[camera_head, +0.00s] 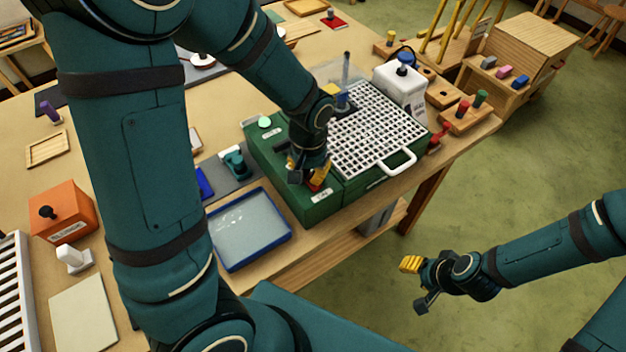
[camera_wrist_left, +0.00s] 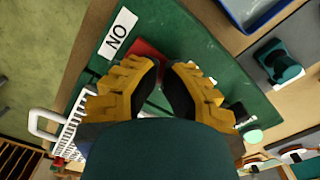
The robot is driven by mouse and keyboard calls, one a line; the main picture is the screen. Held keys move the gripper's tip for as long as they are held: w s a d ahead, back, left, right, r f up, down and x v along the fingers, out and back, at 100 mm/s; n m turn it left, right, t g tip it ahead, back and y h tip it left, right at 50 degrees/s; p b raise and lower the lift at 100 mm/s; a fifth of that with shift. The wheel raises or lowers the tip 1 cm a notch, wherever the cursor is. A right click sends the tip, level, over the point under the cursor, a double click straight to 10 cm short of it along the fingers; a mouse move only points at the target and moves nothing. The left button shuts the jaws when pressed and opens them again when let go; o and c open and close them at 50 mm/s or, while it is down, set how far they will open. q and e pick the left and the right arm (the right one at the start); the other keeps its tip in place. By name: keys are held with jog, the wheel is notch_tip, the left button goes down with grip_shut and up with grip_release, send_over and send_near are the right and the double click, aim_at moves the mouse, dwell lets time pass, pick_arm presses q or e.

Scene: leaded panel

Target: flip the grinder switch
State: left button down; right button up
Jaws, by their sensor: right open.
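The grinder is a green box (camera_head: 265,150) with a white grid top (camera_head: 375,130) and a white handle on the table. A red rocker-like part, apparently the switch, sits on its green front-left top; part of it (camera_wrist_left: 146,48) shows beside a white label (camera_wrist_left: 118,33) in the left wrist view. My left gripper (camera_head: 309,174) is right over this red part, its yellow fingertips (camera_wrist_left: 163,68) close together with a narrow gap. Its fingers partly hide the switch, and contact cannot be told. My right gripper (camera_head: 415,284) is open and empty, off the table over the floor.
A blue-rimmed tray (camera_head: 285,240) lies at the table's front edge, left of the grinder. A teal tool (camera_head: 235,162) on a grey mat is nearby. A white bottle-like unit (camera_head: 402,85) and wooden blocks with colored pegs stand behind and right. An orange box (camera_head: 62,212) is far left.

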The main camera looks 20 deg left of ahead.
pick_arm(q)
jog(key=shift+f, duration=0.2)
jog(key=shift+r, duration=0.15)
jog(key=shift+r+p, duration=2.7)
jog(key=shift+r, duration=0.7)
